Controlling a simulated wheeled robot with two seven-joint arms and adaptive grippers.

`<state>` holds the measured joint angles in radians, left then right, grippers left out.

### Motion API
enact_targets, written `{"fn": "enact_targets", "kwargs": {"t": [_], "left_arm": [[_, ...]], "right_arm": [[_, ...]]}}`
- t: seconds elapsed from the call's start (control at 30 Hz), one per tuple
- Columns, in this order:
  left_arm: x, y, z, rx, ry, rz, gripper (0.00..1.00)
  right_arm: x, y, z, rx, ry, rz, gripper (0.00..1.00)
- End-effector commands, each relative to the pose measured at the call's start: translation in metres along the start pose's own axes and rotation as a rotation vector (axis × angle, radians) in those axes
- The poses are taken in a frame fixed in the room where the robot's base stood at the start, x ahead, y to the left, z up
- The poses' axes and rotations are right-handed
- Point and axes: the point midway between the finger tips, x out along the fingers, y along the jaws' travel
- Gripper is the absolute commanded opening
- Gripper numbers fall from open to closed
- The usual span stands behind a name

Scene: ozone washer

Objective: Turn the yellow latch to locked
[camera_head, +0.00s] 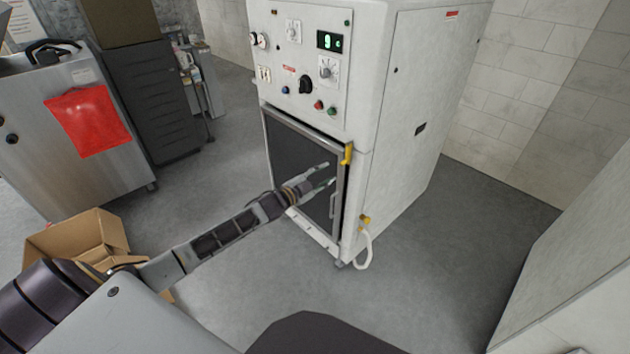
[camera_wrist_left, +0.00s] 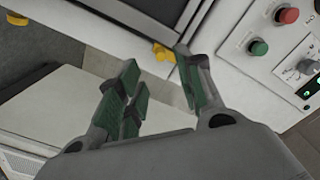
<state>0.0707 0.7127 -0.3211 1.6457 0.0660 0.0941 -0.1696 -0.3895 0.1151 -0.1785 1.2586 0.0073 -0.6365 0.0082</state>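The yellow latch (camera_head: 347,155) sits at the upper right edge of the washer door (camera_head: 290,151) and looks roughly upright in the head view. In the left wrist view the latch (camera_wrist_left: 163,53) lies beyond the gap between my fingertips, nearer the right finger. The door looks closed. My left gripper (camera_head: 330,174) is in front of the door, just left of and below the latch. In the left wrist view the left gripper (camera_wrist_left: 157,66) is open, with green pads apart and nothing between them. Whether a finger touches the latch I cannot tell. My right gripper is not in view.
The white washer cabinet (camera_head: 405,110) carries knobs and buttons above the door. A yellow valve (camera_head: 364,220) with a white hose is low on its side. A cardboard box (camera_head: 80,235) and a steel unit with a red sheet (camera_head: 88,122) stand left. Floor right of the washer is clear.

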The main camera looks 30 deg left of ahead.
Motion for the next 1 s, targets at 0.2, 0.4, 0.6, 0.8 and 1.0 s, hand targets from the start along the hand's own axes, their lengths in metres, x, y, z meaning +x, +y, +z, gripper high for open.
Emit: {"fn": "enact_targets", "kwargs": {"t": [0.2,0.4,0.6,0.8,1.0], "left_arm": [[-0.016,0.000,0.000,0.001,0.000,0.001,0.36],[-0.028,0.000,0.000,0.001,0.000,0.000,0.36],[-0.035,0.000,0.000,0.001,0.001,0.000,0.36],[-0.037,0.000,0.000,0.001,0.000,0.000,0.36],[-0.037,0.000,0.000,0.001,0.000,0.000,0.36]], "right_arm": [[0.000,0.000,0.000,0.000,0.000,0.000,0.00],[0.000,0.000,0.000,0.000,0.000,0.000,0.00],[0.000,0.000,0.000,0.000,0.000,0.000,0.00],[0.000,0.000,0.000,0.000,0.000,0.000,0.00],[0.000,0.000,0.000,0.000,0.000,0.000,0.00]]}}
